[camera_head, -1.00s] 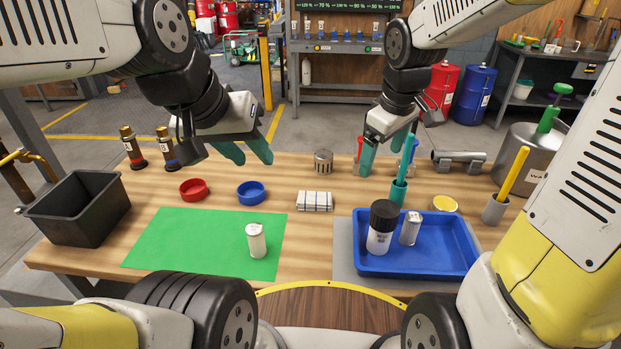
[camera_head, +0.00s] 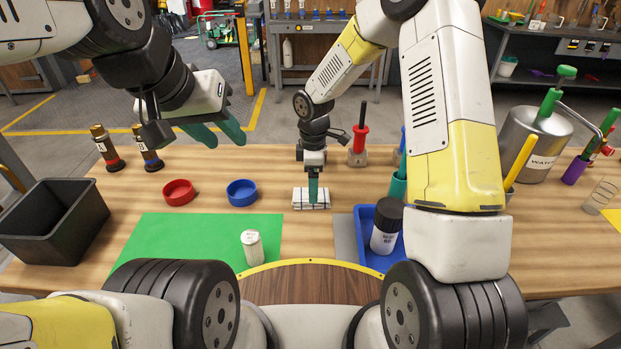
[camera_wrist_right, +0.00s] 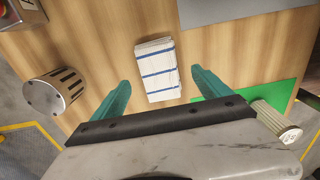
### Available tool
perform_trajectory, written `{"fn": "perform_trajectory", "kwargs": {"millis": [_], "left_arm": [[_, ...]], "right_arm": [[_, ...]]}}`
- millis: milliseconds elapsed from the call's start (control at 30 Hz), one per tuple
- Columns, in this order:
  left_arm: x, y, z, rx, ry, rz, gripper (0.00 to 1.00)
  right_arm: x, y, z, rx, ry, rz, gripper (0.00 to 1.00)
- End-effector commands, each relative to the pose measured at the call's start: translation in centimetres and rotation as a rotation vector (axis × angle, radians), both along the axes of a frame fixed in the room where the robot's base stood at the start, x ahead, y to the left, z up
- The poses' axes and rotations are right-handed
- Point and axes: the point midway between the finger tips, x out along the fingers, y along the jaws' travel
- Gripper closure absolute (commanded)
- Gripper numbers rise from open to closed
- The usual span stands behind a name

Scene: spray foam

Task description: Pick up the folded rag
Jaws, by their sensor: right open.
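The folded rag (camera_head: 301,197) is white with dark stripes and lies flat on the wooden table, in the middle between the green mat and the blue tray. In the right wrist view the rag (camera_wrist_right: 158,70) lies between and beyond the two teal fingertips, apart from both. My right gripper (camera_head: 312,190) is over the rag in the head view, and its open fingers also show in the right wrist view (camera_wrist_right: 160,83). My left gripper (camera_head: 222,132) hangs over the back left of the table, empty, its two teal fingers apart.
A slotted metal can (camera_wrist_right: 55,92) stands beside the rag. A red dish (camera_head: 179,192) and a blue dish (camera_head: 242,193) are left of it. The blue tray (camera_head: 364,222) holds a black-capped can (camera_head: 386,228).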

Motion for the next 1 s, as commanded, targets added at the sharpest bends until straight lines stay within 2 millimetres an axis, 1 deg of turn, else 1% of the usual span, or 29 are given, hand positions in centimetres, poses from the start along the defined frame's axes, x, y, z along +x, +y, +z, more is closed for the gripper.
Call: {"fn": "perform_trajectory", "kwargs": {"millis": [33,100,233,333,533,567,600,667,800,867,900,1000], "left_arm": [[0.0,0.0,0.0,0.000,0.000,0.000,0.64],[0.0,0.0,0.0,0.000,0.000,0.000,0.64],[0.0,0.0,0.0,0.000,0.000,0.000,0.64],[0.0,0.0,0.0,0.000,0.000,0.000,0.64],[0.0,0.0,0.0,0.000,0.000,0.000,0.64],[0.0,0.0,0.0,0.000,0.000,0.000,0.64],[0.0,0.0,0.0,0.000,0.000,0.000,0.64],[0.0,0.0,0.0,0.000,0.000,0.000,0.64],[0.0,0.0,0.0,0.000,0.000,0.000,0.64],[0.0,0.0,0.0,0.000,0.000,0.000,0.64],[0.0,0.0,0.0,0.000,0.000,0.000,0.64],[0.0,0.0,0.0,0.000,0.000,0.000,0.64]], "right_arm": [[0.0,-0.2,-0.9,-0.001,0.003,-0.001,0.13],[0.0,-0.4,-2.0,-0.001,0.004,-0.001,0.13],[0.0,-0.4,-3.6,-0.001,0.002,0.000,0.13],[0.1,-0.4,-4.0,0.000,0.000,-0.002,0.13],[0.1,-0.4,-4.1,0.000,-0.001,-0.002,0.13],[0.1,-0.4,-4.1,0.000,-0.001,-0.002,0.17],[0.1,-0.4,-4.1,0.000,-0.001,-0.002,0.24],[0.1,-0.4,-4.1,0.000,-0.001,-0.002,0.36],[0.1,-0.4,-4.1,0.000,-0.001,-0.002,0.64],[0.1,-0.4,-4.0,0.000,-0.001,-0.002,0.76],[0.1,-0.4,-4.0,0.000,-0.001,-0.002,0.79],[0.1,-0.4,-4.0,0.000,-0.001,-0.002,0.79]]}}
